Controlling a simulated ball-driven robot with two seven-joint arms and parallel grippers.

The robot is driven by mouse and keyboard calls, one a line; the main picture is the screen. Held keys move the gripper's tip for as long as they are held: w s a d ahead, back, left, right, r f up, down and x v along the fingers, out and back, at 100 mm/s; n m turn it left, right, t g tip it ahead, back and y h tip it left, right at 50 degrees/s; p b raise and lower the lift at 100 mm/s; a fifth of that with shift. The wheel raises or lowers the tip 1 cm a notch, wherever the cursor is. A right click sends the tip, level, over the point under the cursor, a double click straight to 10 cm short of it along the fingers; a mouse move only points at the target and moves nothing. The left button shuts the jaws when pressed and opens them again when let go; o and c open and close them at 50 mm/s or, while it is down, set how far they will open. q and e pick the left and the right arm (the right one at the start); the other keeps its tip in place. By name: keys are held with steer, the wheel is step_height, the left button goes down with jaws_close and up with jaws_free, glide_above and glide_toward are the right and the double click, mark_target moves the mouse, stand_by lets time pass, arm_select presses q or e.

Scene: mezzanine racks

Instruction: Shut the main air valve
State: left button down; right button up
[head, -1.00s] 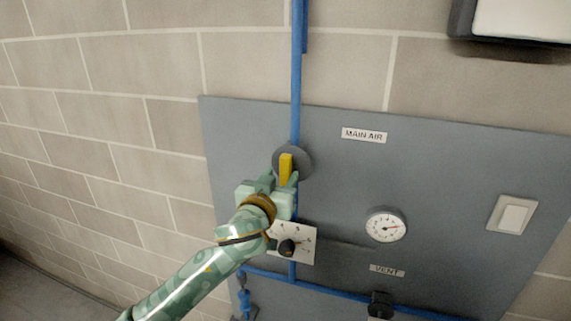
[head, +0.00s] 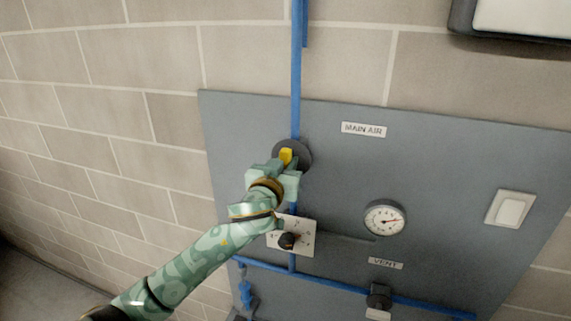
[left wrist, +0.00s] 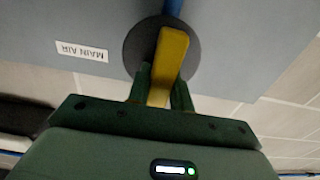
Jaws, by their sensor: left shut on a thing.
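The main air valve has a yellow lever (head: 286,156) on a round dark grey disc (head: 304,149), set on the blue vertical pipe (head: 296,70). The lever lies roughly in line with the pipe. My left gripper (head: 284,165) is shut on the lever, coming from below. In the left wrist view the yellow lever (left wrist: 172,52) stands between the two green fingers (left wrist: 161,85), with its far end over the disc (left wrist: 134,48). The fingers hide part of the lever in the head view. A "MAIN AIR" label (head: 363,130) is right of the valve. My right gripper is not in view.
A white dial plate with a black knob (head: 288,241) sits just below my left gripper. A gauge (head: 385,218), a "VENT" label (head: 386,264), a black vent valve (head: 379,298) and a white switch (head: 510,210) are on the grey panel (head: 450,180). A brick wall lies to the left.

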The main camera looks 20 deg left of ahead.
arm_select(q)
steer(key=shift+m, duration=0.3)
steer(key=m, duration=0.4)
steer(key=shift+d+f, duration=0.1)
steer(key=shift+d, duration=0.05)
steer(key=m, duration=0.5)
steer(key=shift+d+f, duration=0.1)
steer(key=shift+d, duration=0.05)
steer(key=m, duration=0.4)
steer(key=shift+d+f+m, duration=0.1)
steer(key=shift+f+m, duration=0.05)
steer(key=shift+m, duration=0.15)
steer(key=shift+f+m, duration=0.15)
steer(key=shift+m, duration=1.65)
steer(key=c, duration=1.2)
jaws_free()
steer(key=shift+c, duration=0.2)
